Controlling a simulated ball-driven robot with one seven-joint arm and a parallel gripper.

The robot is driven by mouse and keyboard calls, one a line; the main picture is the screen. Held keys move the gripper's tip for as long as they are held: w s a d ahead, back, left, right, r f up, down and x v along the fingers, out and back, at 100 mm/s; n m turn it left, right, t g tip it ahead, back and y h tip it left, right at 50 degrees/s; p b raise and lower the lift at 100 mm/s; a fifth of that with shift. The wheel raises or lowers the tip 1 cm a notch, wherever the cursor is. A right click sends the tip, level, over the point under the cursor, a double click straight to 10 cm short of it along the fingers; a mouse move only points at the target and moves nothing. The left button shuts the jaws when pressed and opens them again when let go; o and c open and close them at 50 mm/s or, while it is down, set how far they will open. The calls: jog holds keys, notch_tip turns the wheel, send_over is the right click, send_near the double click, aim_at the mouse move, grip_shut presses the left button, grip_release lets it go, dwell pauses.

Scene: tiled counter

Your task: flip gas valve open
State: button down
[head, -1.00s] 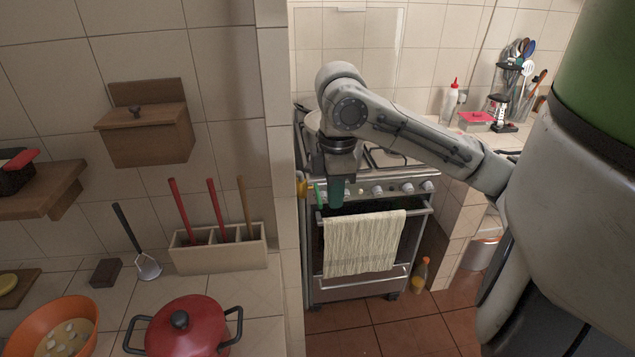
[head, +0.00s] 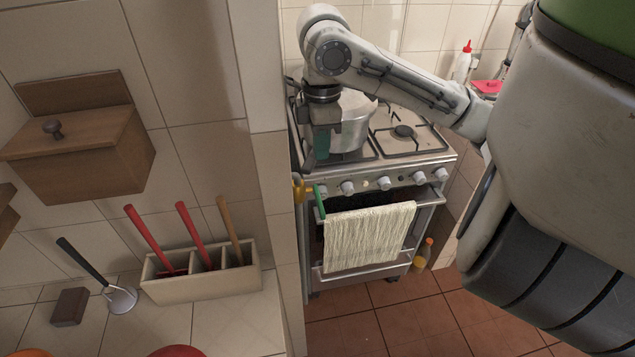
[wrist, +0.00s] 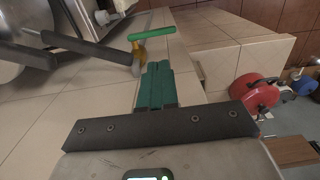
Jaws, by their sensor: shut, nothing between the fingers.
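The gas valve has a yellow body (head: 298,188) at the tiled wall edge, left of the stove front. Its green handle (head: 319,202) points away from the wall and slants downward in the head view. In the wrist view the green handle (wrist: 152,34) lies sideways above the yellow body (wrist: 137,58), just beyond my fingertips. My gripper (head: 321,155) is shut and empty, its green fingers above the valve in the head view. The closed fingers (wrist: 157,66) point at the valve in the wrist view, with a small gap apparent.
The stove (head: 385,176) with knobs, a metal pot (head: 358,122) and a hanging towel (head: 368,236) is right of the valve. On the left, a utensil holder (head: 205,284) stands on the counter under a wooden box (head: 80,150). A red pot (wrist: 253,95) shows in the wrist view.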

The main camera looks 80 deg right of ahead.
aim_at(321, 204)
dwell(0.3)
notch_tip(321, 204, down, 14)
jog(key=shift+p, duration=0.3)
jog(key=shift+f, duration=0.1)
dwell(0.5)
